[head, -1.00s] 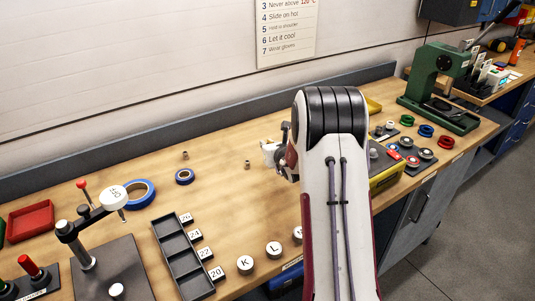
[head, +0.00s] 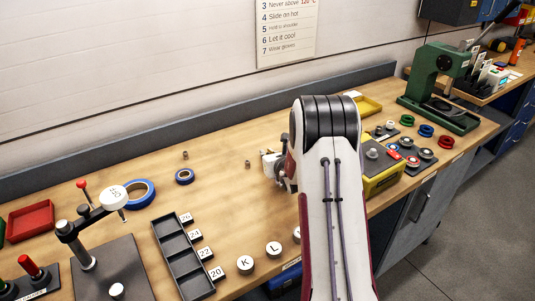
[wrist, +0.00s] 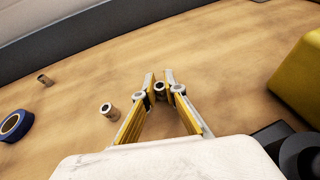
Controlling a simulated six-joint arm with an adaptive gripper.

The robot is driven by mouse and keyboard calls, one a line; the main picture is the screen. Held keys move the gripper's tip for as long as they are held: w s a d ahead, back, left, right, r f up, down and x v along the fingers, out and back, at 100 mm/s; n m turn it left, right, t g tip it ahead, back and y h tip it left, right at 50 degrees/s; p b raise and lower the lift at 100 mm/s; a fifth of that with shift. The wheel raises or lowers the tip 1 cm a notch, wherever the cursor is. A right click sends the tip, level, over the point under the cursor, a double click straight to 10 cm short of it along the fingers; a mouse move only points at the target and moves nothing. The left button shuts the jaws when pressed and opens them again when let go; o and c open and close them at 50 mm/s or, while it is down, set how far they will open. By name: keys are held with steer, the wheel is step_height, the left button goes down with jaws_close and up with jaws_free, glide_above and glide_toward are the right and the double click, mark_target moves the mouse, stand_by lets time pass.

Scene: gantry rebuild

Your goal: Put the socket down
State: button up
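My gripper (wrist: 160,80) shows in the wrist view with its two yellow-sided fingers close together at the tips. A small metal socket (wrist: 159,88) with a dark hole sits between the fingertips, and the fingers appear closed on it. It looks upright, low over or on the wooden bench; I cannot tell whether its base touches. In the head view my gripper (head: 270,166) is partly hidden behind my arm, and the held socket cannot be made out.
Two similar sockets stand on the bench (head: 225,205), a nearer one (wrist: 108,110) and a farther one (wrist: 45,80). A blue tape roll (head: 185,176) lies left. Bench between the gripper and back ledge is clear.

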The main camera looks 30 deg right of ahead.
steer(key=shift+o, duration=1.3)
steer(key=shift+r, duration=0.2)
steer(key=shift+v, duration=5.95)
steer(key=shift+a, duration=0.15)
